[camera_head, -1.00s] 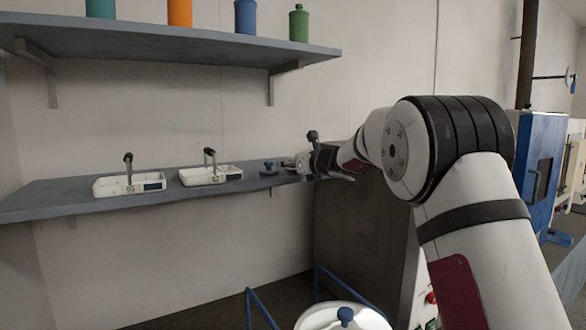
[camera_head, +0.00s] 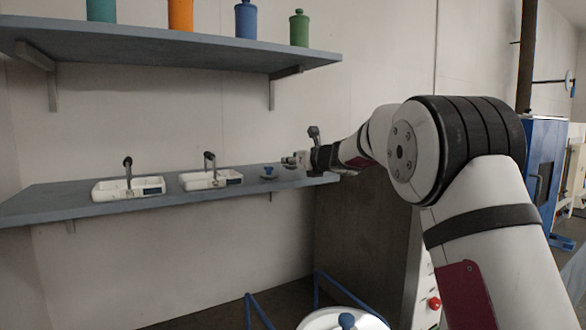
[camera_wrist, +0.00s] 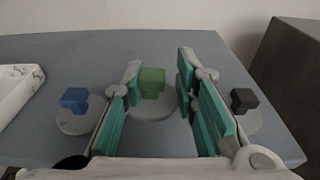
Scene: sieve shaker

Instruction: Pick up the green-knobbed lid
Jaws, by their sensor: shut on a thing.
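The green-knobbed lid (camera_wrist: 151,84) is a grey disc with a square green knob. In the wrist view it sits between the two teal-padded fingers of my gripper (camera_wrist: 160,76). My gripper is shut on it, with a finger on each side. I cannot tell whether the pads press on the disc or the knob, or whether the lid is clear of the shelf. In the head view my gripper (camera_head: 296,160) is at the right end of the lower shelf. The green lid cannot be made out there.
A blue-knobbed lid (camera_wrist: 75,103) lies left of my gripper and a black-knobbed lid (camera_wrist: 243,102) lies right, both close to the fingers. Coloured bottles stand on the upper shelf (camera_head: 180,54).

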